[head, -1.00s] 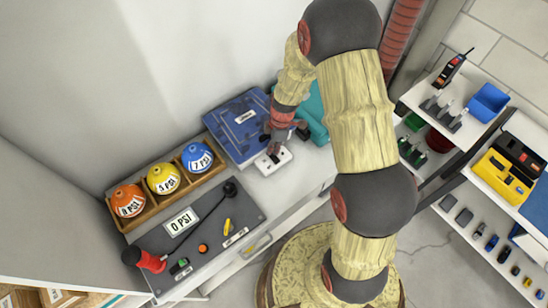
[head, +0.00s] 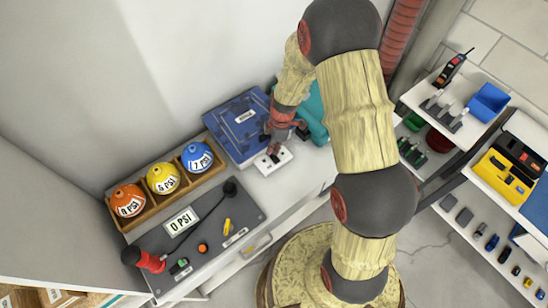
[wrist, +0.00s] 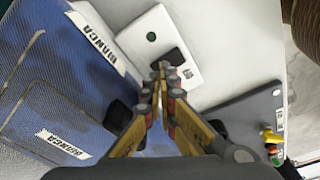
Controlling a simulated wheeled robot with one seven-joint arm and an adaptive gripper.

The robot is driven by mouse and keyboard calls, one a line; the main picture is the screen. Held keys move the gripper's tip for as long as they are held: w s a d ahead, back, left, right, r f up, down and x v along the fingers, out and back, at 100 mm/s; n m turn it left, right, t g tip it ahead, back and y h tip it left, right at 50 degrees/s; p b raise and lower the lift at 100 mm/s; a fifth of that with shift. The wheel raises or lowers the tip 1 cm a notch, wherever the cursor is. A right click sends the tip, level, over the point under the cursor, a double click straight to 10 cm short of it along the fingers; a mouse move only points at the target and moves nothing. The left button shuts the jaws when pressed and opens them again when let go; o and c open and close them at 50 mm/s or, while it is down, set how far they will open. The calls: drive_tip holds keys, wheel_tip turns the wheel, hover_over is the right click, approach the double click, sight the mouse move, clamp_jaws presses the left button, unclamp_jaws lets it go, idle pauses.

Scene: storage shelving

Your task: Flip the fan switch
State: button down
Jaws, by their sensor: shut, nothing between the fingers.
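A white switch box (head: 284,161) with a dark rocker sits on the worktop below the blue case, which I take to be the fan switch. My gripper (head: 273,154) is shut and empty, pointing down over the box. In the wrist view its fingertips (wrist: 161,70) are at the rocker's near edge; I cannot tell whether they touch. The fingers hide part of the box, and the rocker's tilt is unclear.
A blue case (head: 238,122) and a teal case (head: 316,115) lie close behind. A wooden tray (head: 150,206) holds orange, yellow and blue balls. A grey board (head: 215,236) with a 0 PSI sign and red-handled pump lies left. Shelves (head: 475,120) stand right.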

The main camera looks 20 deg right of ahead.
drive_tip(key=shift+f+b, duration=0.9)
idle(0.4)
drive_tip(key=shift+r, duration=0.15)
drive_tip(key=shift+r+p, duration=1.65)
drive_tip(key=shift+r, duration=1.75)
